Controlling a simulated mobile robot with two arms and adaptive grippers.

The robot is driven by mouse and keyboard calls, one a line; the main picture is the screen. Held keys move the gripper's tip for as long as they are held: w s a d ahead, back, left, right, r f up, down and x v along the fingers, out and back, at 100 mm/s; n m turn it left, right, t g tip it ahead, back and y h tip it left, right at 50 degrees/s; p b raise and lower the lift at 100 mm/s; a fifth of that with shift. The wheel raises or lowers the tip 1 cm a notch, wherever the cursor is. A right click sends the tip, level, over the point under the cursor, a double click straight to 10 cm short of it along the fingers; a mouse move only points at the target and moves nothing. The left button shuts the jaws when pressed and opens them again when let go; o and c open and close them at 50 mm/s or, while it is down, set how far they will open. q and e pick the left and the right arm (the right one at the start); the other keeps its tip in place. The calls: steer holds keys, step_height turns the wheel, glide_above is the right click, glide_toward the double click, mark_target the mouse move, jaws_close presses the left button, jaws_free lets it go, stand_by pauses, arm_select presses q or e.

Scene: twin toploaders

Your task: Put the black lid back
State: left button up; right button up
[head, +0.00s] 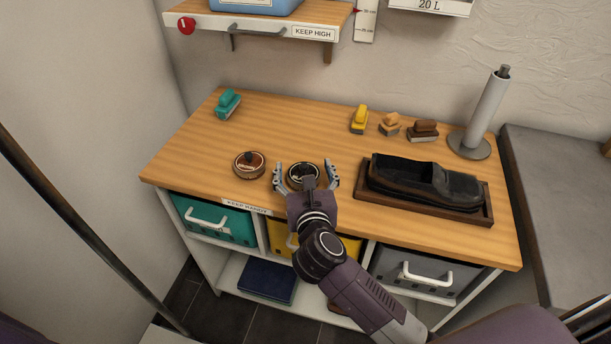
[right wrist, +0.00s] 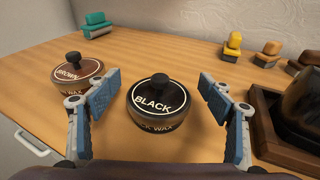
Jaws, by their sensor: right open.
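The black lid (right wrist: 157,95), with a round knob and white "BLACK" lettering, sits on top of the black wax tin (right wrist: 156,125). In the head view the black lid (head: 302,170) is partly hidden by my wrist. The lid looks level on the tin; I cannot tell how tightly it fits. My right gripper (head: 306,178) is open, with one finger on each side of the tin and a gap on both sides. In the right wrist view the right gripper (right wrist: 158,98) holds nothing. My left gripper is not in view.
A brown wax tin (head: 249,165) with its lid on stands left of the black one. A dark shoe (head: 420,179) lies in a wooden tray (head: 484,214) to the right. Several brushes, including a teal one (head: 228,104), and a paper roll holder (head: 487,110) stand at the back.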

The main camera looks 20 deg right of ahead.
steer(key=shift+r, duration=0.75)
steer(key=b+v, duration=0.1)
steer(key=v, duration=1.1)
steer(key=shift+f, duration=0.4)
